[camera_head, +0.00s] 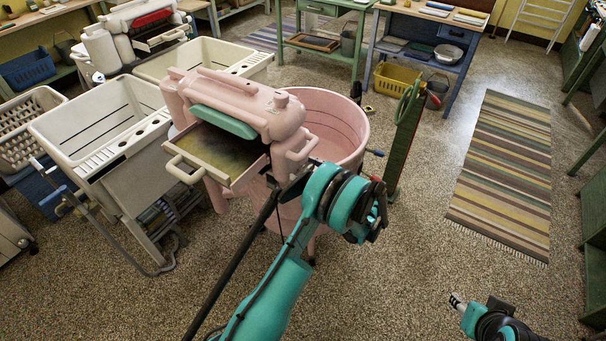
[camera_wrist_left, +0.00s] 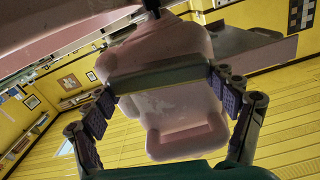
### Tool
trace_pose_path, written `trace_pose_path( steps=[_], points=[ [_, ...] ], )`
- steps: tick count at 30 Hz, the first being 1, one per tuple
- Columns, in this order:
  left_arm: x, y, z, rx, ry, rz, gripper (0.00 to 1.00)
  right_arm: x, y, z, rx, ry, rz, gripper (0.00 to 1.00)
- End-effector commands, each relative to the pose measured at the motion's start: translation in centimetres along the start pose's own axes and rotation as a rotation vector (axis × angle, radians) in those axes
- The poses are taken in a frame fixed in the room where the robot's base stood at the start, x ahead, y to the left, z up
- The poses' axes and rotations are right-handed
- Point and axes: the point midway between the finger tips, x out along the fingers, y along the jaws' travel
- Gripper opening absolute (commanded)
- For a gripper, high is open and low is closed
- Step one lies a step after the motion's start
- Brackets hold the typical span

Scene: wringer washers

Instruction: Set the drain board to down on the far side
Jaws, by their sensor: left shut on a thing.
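The drain board (camera_head: 216,157) is an olive tray with a cream rim and a loop handle on its left. It sticks out on the near-left side, under the pink wringer head (camera_head: 240,95) of a pink tub washer (camera_head: 335,140). My left gripper (camera_head: 284,184) is at the board's right corner, largely hidden behind my wrist. In the left wrist view, its fingers (camera_wrist_left: 165,95) stand on either side of a grey-green bar, seemingly part of the drain board, with a pink loop beyond. My right gripper (camera_head: 458,301) is low right, away from the washer, its opening unclear.
A twin cream laundry tub (camera_head: 100,130) stands close left of the washer. A narrow green stand (camera_head: 405,140) is just right of it. A striped rug (camera_head: 505,170) lies on open floor at right. Workbenches (camera_head: 425,35) line the back.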

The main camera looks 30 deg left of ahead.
Motion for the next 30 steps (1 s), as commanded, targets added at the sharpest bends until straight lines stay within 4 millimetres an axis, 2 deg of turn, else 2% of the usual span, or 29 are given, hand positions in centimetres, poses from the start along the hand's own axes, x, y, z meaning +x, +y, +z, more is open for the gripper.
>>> trace_pose_path(
  steps=[9, 23, 24, 25, 26, 30],
  points=[
    [0.09, 0.03, 0.17, 0.113, -0.003, -0.003, 0.33, 0.51, 0.0, 0.37, 0.0, 0.0, 0.0, 0.41],
    [0.08, 0.06, 0.1, 0.133, -0.003, -0.002, 0.33, 0.53, 0.0, 0.39, 0.0, 0.0, 0.0, 0.41],
    [0.08, 0.06, 0.1, 0.133, -0.003, -0.002, 0.9, 0.53, 0.0, 0.39, 0.0, 0.0, 0.0, 0.41],
    [0.08, 0.07, 0.09, 0.133, -0.003, -0.002, 0.98, 0.53, 0.0, 0.39, 0.0, 0.0, 0.0, 0.41],
    [0.07, 0.07, 0.08, 0.133, -0.002, -0.002, 1.0, 0.53, 0.0, 0.39, 0.0, 0.0, 0.0, 0.41],
    [0.04, 0.11, 0.06, 0.131, -0.002, -0.001, 1.0, 0.53, 0.0, 0.39, 0.0, 0.0, 0.0, 0.41]
  ],
)
